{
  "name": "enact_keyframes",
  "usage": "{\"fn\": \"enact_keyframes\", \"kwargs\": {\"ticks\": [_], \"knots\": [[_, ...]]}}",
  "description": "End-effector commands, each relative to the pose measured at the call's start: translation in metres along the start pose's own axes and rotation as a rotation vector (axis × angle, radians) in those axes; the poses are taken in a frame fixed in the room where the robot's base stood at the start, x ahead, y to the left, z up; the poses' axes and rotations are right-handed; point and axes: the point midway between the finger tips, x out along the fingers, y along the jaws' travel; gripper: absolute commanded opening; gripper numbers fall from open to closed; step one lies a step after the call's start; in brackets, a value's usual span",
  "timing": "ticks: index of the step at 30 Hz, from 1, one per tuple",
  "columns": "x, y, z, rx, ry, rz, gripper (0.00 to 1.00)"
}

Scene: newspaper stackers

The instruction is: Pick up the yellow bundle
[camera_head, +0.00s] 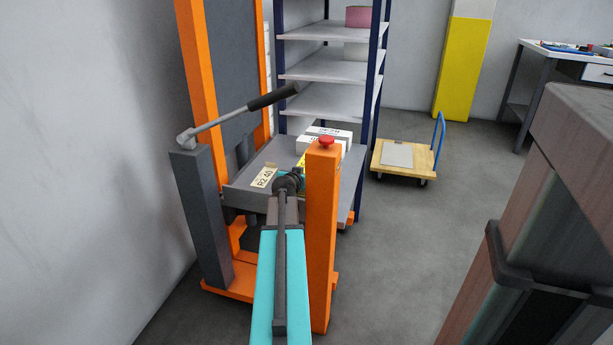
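My gripper (290,181) is at the far end of my arm, over the platform (243,193) of an orange stacker. It is small and dark, and its fingers cannot be made out. A small yellow patch (303,160) shows just beyond the gripper, beside the orange post. It may be part of the yellow bundle, but most of it is hidden behind the post and gripper. I cannot tell whether the gripper touches it. White printed bundles (318,139) lie further back on the platform.
The orange post (323,230) with a red button stands close right of my arm. A dark post with a lever (232,118) stands left. Behind are shelves (325,68) and a low trolley (405,160). A large brown block (560,190) fills the right. Floor between is clear.

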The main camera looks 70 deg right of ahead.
Motion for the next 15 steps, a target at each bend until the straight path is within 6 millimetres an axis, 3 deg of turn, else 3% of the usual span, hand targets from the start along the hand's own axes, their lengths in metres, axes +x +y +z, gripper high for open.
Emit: {"fn": "enact_keyframes", "kwargs": {"ticks": [2,15], "knots": [[-0.0001,-0.0001,-0.0001,0.0,0.0,0.0,0.73],[-0.0001,0.0001,-0.0001,0.0,0.0,0.0,0.0]]}}
